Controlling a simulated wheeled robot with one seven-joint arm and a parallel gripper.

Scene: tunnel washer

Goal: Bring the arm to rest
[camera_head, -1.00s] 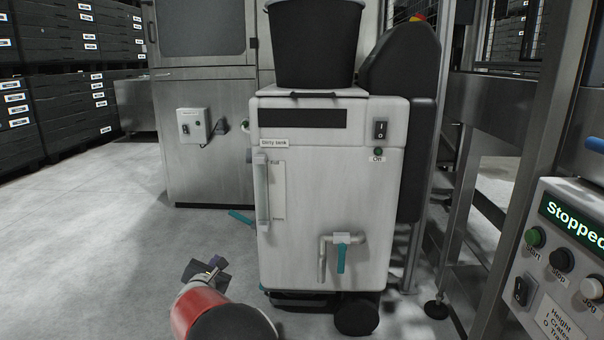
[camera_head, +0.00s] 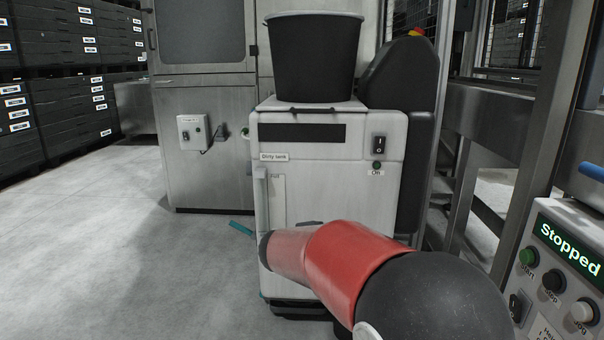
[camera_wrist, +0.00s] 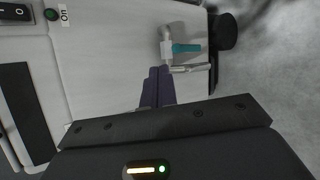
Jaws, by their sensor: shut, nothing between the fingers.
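My arm (camera_head: 350,259), red and black, reaches across the lower front of the white dirty tank unit (camera_head: 330,185) in the head view. My gripper is hidden there behind the arm. In the wrist view my gripper (camera_wrist: 158,72) is shut and empty, its dark fingers together. The fingertips point toward the tank's pipe and the teal-handled valve (camera_wrist: 186,48). I cannot tell the exact gap between them. In the head view the arm hides the valve.
A black bucket (camera_head: 313,60) stands on the tank. A control panel reading "Stopped" (camera_head: 568,250) and a metal frame (camera_head: 485,125) are close on the right. Stacked black crates (camera_head: 70,110) stand far left.

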